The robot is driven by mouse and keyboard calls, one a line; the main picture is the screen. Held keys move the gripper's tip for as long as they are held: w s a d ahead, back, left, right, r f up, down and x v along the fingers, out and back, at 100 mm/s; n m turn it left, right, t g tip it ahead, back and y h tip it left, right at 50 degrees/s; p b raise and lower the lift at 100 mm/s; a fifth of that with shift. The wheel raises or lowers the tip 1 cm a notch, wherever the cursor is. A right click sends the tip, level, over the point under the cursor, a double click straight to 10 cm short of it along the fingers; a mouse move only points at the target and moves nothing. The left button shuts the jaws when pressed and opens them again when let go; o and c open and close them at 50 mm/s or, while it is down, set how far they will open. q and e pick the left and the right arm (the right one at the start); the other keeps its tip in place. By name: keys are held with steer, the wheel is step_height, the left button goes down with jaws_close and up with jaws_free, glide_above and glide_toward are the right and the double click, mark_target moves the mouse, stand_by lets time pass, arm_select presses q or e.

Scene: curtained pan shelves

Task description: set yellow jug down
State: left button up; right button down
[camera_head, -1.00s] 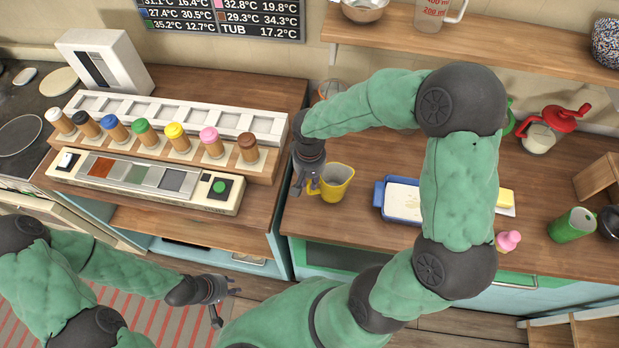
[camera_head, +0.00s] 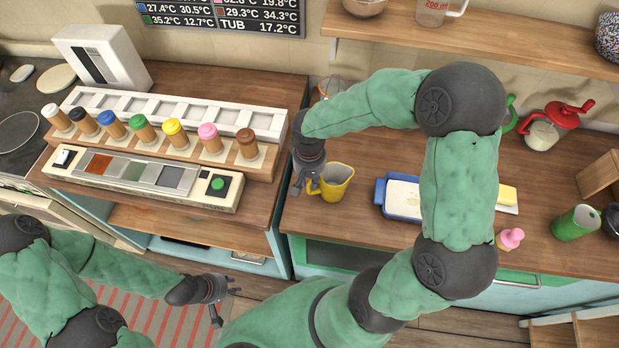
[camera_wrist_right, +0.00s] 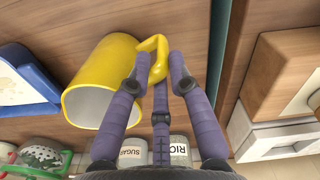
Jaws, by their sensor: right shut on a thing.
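The yellow jug (camera_head: 337,182) is at the left part of the right-hand wooden counter (camera_head: 330,222), upright in the head view. I cannot tell whether its base touches the counter. My right gripper (camera_head: 307,188) is at the jug's left side, shut on its handle. In the right wrist view the jug (camera_wrist_right: 95,82) lies left of the fingers, and the right gripper's fingers (camera_wrist_right: 160,72) close around the yellow handle. My left gripper (camera_head: 226,302) is low in front of the cabinets, apart from the jug, with its fingers spread and empty.
A blue dish (camera_head: 380,192) with white contents stands right of the jug. A rack of colour-capped bottles (camera_head: 160,140) stands on the left counter, beyond a gap. A pink-topped item (camera_head: 510,238) is near the front edge. Bare counter lies in front of the jug.

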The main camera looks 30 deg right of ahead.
steer(key=shift+f, duration=0.25)
stand_by(0.4)
steer(key=c, duration=1.1)
jaws_free()
steer(key=shift+o, duration=0.2)
steer(key=c, duration=0.4)
steer(key=shift+r, duration=0.2)
steer(key=shift+r+p, duration=0.3)
steer(key=shift+r, duration=0.25)
steer(key=shift+r, duration=0.1)
